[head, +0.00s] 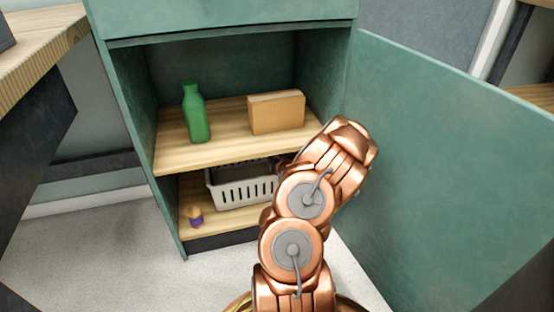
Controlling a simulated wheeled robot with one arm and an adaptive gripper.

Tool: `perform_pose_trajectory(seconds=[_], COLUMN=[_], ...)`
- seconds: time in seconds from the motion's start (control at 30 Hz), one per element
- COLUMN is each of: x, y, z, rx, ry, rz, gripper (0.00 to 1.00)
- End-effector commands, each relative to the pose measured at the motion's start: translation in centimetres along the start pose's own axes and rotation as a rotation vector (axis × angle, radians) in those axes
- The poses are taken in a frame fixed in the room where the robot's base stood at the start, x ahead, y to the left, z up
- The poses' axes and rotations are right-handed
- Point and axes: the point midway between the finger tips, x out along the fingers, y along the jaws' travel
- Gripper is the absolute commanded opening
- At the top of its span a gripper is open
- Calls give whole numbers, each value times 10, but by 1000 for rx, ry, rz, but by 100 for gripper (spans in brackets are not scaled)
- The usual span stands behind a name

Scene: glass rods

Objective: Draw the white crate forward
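The white crate (246,192) is a slotted basket on the lower shelf of the green cabinet, under the upper shelf. Its front wall and left end show. Its right end is hidden behind my copper-coloured arm. Something dark shows in or behind its top opening, too shaded to make out. My arm reaches up from the bottom of the picture toward the cabinet, and its links cover the area right of the crate. My gripper is hidden behind the arm, so I cannot tell whether it touches the crate.
A green bottle (195,115) and a cardboard box (277,112) stand on the upper shelf (228,128). A small purple and tan object (196,216) sits on the lower shelf (222,224), left of the crate. The cabinet door (440,150) stands open on the right. Floor left of the cabinet is clear.

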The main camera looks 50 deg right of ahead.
Motion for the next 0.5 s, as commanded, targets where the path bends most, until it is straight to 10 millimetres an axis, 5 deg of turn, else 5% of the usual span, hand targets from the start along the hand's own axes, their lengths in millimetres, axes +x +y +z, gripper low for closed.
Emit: perform_pose_trajectory(seconds=[0.13,0.5], x=[0,0], y=[0,0], z=[0,0], rx=[0,0], ry=[0,0], rz=[0,0], gripper=[33,0])
